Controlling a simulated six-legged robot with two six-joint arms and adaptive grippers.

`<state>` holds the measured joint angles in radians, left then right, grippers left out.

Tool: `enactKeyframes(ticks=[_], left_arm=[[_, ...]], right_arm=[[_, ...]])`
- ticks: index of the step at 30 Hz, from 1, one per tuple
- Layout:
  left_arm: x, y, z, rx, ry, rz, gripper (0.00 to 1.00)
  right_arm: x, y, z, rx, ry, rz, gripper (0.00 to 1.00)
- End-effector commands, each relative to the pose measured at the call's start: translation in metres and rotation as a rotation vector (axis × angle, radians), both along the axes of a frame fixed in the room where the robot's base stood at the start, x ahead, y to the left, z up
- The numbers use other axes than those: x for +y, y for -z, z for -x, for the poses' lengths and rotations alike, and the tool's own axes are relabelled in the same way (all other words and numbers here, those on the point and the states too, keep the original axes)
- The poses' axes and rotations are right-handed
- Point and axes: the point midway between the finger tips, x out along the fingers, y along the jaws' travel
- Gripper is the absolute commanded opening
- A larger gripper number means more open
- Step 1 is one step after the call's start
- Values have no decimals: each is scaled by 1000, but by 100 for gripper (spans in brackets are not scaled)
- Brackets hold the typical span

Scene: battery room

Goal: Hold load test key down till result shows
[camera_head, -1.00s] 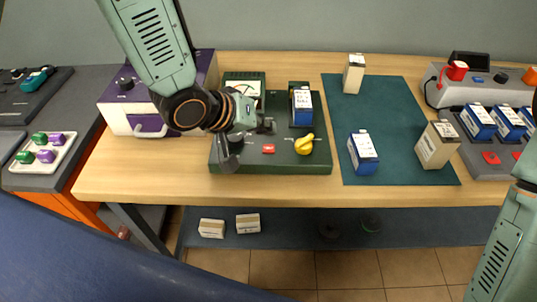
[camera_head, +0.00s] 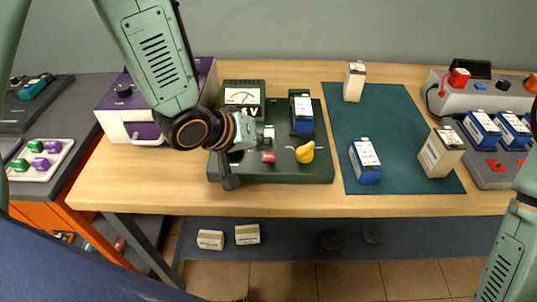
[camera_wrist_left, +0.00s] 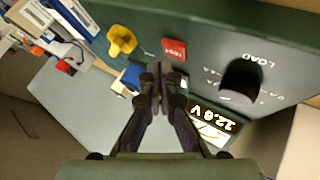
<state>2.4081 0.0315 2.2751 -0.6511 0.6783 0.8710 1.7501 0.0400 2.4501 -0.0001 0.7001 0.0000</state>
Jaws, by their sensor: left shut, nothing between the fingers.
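The green load tester (camera_head: 285,175) stands on the bench with a needle meter (camera_head: 242,96). Its red TEST key (camera_head: 268,157) shows also in the wrist view (camera_wrist_left: 174,48). My left gripper (camera_wrist_left: 160,70) is shut and empty, its fingertips close to the key; I cannot tell whether they touch it. In the head view the left gripper (camera_head: 267,134) is just behind the key. A black LOAD knob (camera_wrist_left: 240,82) is beside the key. My right gripper is out of view.
A blue-and-white battery (camera_head: 302,115) sits in the tester, with a yellow knob (camera_head: 305,152) in front of it. A teal mat (camera_head: 393,110) to the right holds several batteries. A purple-and-white box (camera_head: 120,118) is to the left.

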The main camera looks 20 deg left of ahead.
Motion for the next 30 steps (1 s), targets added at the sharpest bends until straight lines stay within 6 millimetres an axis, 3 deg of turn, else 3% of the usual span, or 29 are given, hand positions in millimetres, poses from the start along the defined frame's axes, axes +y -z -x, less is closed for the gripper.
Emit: enactKeyframes(ticks=[30], left_arm=[[0,8,1,0,0,0,0]], right_arm=[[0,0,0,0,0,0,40]])
